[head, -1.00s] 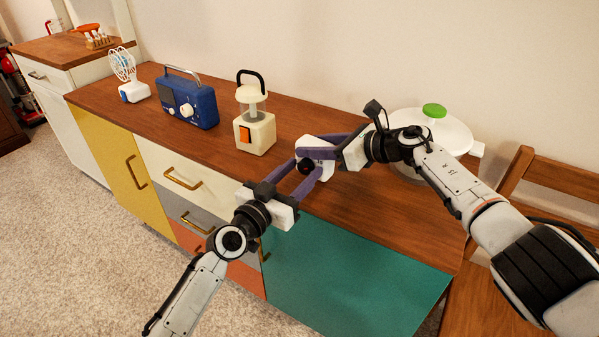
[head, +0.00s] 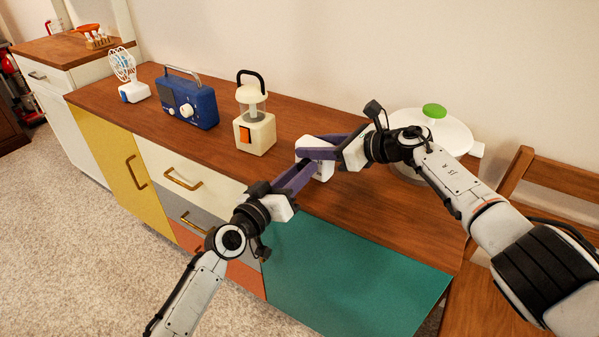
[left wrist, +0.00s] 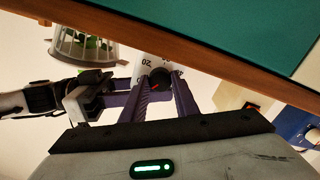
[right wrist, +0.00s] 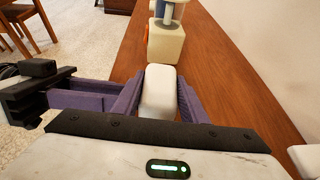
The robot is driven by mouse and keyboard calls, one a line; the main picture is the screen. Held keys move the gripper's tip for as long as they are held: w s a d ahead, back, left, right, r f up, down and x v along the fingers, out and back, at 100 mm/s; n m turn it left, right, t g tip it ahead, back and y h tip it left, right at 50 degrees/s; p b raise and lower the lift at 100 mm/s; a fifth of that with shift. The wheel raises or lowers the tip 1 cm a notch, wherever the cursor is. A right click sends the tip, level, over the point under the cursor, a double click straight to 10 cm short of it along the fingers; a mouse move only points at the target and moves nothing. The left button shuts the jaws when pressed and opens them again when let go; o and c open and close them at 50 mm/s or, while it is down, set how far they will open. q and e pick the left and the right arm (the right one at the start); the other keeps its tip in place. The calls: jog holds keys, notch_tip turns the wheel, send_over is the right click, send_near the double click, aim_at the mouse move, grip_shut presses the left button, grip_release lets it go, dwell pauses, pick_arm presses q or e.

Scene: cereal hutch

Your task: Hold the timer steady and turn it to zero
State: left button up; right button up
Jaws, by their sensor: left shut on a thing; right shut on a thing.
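The timer (head: 318,170) is a small white block on the wooden top near the front edge. In the left wrist view its white face (left wrist: 148,67) shows printed numbers and a dark dial (left wrist: 160,79) with a red mark. My right gripper (head: 325,147) is shut on the timer's white body, which shows between its purple fingers in the right wrist view (right wrist: 159,92). My left gripper (head: 311,166) reaches in from the front and is shut on the dial. In the head view the left fingers hide the dial.
A cream lantern (head: 255,132), a blue radio (head: 190,104) and a small fan (head: 130,85) stand to the left. A white container with a green knob (head: 434,111) stands behind my right arm. A wooden chair (head: 545,175) is at the right.

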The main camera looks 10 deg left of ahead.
pick_arm(q)
jog(key=o, duration=1.1)
jog(key=shift+s, duration=0.1)
jog(key=v, duration=1.2)
jog(key=shift+a, duration=0.1)
jog(key=shift+c, duration=0.2)
